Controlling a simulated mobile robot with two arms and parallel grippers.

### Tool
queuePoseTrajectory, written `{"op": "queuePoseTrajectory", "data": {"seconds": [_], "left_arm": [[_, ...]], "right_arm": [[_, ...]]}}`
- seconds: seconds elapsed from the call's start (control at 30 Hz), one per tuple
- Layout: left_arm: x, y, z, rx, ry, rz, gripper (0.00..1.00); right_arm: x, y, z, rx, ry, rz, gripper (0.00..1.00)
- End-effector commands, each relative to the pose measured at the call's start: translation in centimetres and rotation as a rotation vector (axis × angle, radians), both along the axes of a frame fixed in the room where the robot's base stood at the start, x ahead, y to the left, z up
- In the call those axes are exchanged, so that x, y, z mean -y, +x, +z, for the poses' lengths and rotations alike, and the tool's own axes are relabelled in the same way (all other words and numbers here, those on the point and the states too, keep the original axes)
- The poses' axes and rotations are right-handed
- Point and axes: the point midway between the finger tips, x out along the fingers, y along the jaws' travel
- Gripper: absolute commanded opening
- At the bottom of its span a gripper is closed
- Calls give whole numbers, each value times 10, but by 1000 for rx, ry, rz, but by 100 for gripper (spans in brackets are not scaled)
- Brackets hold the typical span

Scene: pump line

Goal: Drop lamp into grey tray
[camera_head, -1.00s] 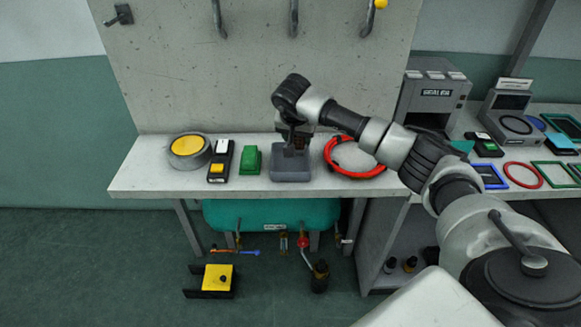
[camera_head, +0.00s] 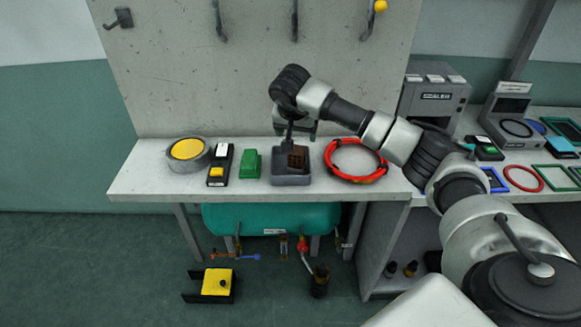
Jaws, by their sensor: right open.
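The grey tray (camera_head: 291,180) stands on the bench, right of the green block. A small brown, dark-edged object (camera_head: 297,158) sits in it, rising above the rim; it appears to be the lamp, but its details are too small to be sure. My right gripper (camera_head: 301,132) is open just above and behind the tray, pointing down, apart from the brown object as far as I can tell. The wrist hides part of the gripper. My left gripper is not in view.
On the bench (camera_head: 145,183) are a grey round container with a yellow disc (camera_head: 187,149), a black device (camera_head: 220,166), a green block (camera_head: 250,163) and a red ring (camera_head: 330,165). A concrete panel (camera_head: 220,90) rises behind. Hooks hang above.

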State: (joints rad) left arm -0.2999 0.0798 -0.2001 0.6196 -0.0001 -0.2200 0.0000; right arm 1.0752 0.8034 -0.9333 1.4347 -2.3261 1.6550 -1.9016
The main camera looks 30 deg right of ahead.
Motion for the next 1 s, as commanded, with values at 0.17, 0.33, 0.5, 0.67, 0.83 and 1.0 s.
{"op": "queuePoseTrajectory", "data": {"seconds": [0.17, 0.33, 0.5, 0.67, 0.83, 1.0], "left_arm": [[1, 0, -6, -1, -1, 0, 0], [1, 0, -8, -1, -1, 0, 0], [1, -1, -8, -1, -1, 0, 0], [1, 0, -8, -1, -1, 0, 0], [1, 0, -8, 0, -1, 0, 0], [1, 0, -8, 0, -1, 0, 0]], "right_arm": [[-10, -9, 35, 6, 0, 2, 78], [-17, -16, 57, 3, 1, 0, 78], [-19, -18, 65, 2, 0, -1, 78], [-19, -19, 65, 1, 1, -1, 78], [-19, -19, 65, 1, 1, -1, 78], [-28, -18, 60, 6, 31, 13, 78]]}}
